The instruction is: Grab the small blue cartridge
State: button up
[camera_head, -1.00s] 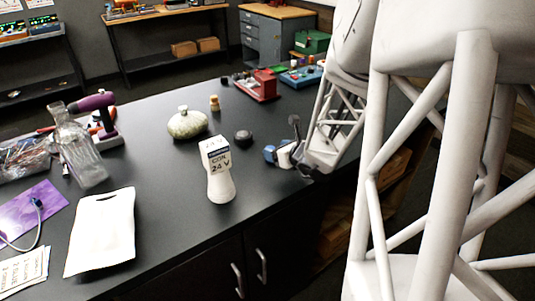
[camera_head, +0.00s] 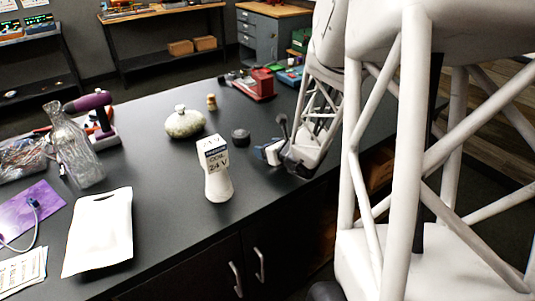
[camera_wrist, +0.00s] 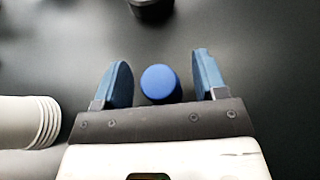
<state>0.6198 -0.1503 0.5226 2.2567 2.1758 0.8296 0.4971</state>
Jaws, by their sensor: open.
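The small blue cartridge shows in the wrist view as a round blue end (camera_wrist: 161,83). It lies between my two blue fingertips, with a gap on each side. My gripper (camera_wrist: 162,80) is open and holds nothing. In the head view my gripper (camera_head: 267,152) is low over the right part of the black table, right of the white coil bottle. I cannot make out the cartridge apart from the blue fingers in the head view.
The white bottle marked "COIL 24 V" (camera_head: 217,178) stands left of my gripper. Its ribbed side seems to show at the left of the wrist view (camera_wrist: 28,122). A dark puck (camera_head: 240,137) sits behind. A white pouch (camera_head: 100,235) lies at the front left.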

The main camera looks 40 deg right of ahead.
jog(key=shift+x, duration=0.75)
jog(key=shift+c, duration=0.3)
jog(key=c, duration=1)
